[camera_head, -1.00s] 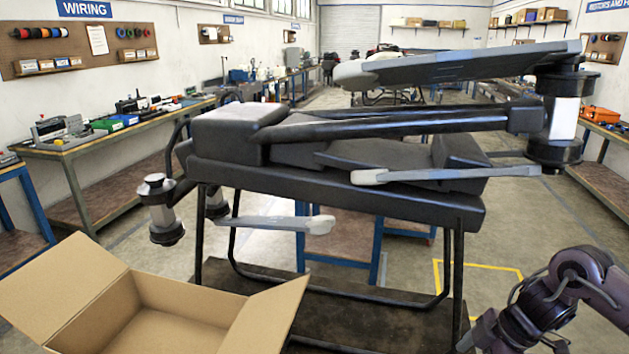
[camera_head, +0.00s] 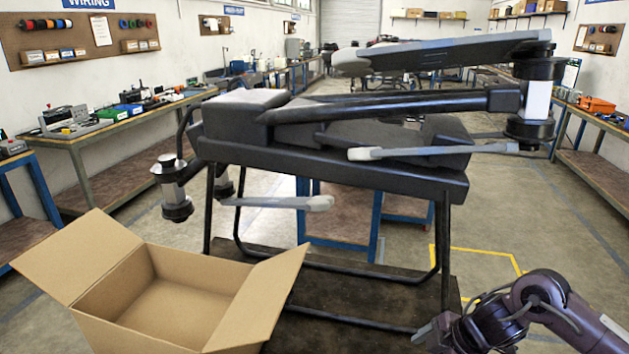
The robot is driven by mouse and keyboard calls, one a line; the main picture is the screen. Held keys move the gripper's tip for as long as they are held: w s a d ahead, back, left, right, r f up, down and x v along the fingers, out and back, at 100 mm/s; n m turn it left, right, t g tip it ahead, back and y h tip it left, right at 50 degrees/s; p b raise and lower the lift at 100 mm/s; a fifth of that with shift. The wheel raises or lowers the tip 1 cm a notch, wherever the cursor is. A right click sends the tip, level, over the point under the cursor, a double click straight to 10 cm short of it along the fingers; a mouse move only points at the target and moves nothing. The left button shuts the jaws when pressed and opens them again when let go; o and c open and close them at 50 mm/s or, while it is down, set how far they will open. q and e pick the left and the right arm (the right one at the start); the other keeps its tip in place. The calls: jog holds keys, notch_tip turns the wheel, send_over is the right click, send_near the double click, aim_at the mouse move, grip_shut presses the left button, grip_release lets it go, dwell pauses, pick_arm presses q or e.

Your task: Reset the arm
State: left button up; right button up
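A large dark spray drone (camera_head: 330,160) rests on a black stand in the middle of the view, with its motors and grey propellers at both sides. One drone arm (camera_head: 390,107) runs from the body to the motor (camera_head: 535,103) at the right, and a long propeller (camera_head: 440,52) sits on top of that motor. My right gripper (camera_head: 432,336) is low at the bottom right, in front of the stand and apart from the drone. Its fingers are too small and dark to tell open from shut. My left gripper is out of view.
An open, empty-looking cardboard box (camera_head: 185,295) stands at the lower left in front of the stand. Workbenches (camera_head: 110,130) with tools line the left wall, and another bench (camera_head: 600,160) stands at the right. The floor (camera_head: 560,245) right of the stand is clear.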

jog(key=s+a+r+m+t, duration=0.1)
jog(key=a+m+t, duration=0.15)
jog(key=a, duration=0.45)
jog(key=s+a+m+t, duration=0.1)
jog(key=a+t, duration=0.2)
jog(key=a, duration=0.5)
jog(key=s+d+f+m+g+h, duration=0.2)
jog(key=s+d+m, duration=0.4)
jog(key=s+d, duration=0.15)
jog(key=s+d+f+m+g+h, duration=0.25)
jog(key=s+d+m, duration=0.35)
jog(key=s, duration=0.3)
notch_tip(320, 180, down, 36)
jog(key=s+g+b, duration=0.1)
jog(key=g+b, duration=0.1)
jog(key=b, duration=0.5)
jog(key=s+d+f+b, duration=0.1)
jog(key=s+f+b, duration=0.1)
jog(key=s+f, duration=0.8)
jog(key=s+d+f+n+b, duration=0.1)
jog(key=s+d+f+b, duration=0.1)
jog(key=s+f, duration=0.7)
notch_tip(320, 180, down, 4)
jog(key=shift+s+f+g+b, duration=0.15)
jog(key=shift+s+g+b, duration=0.25)
jog(key=shift+b, duration=0.25)
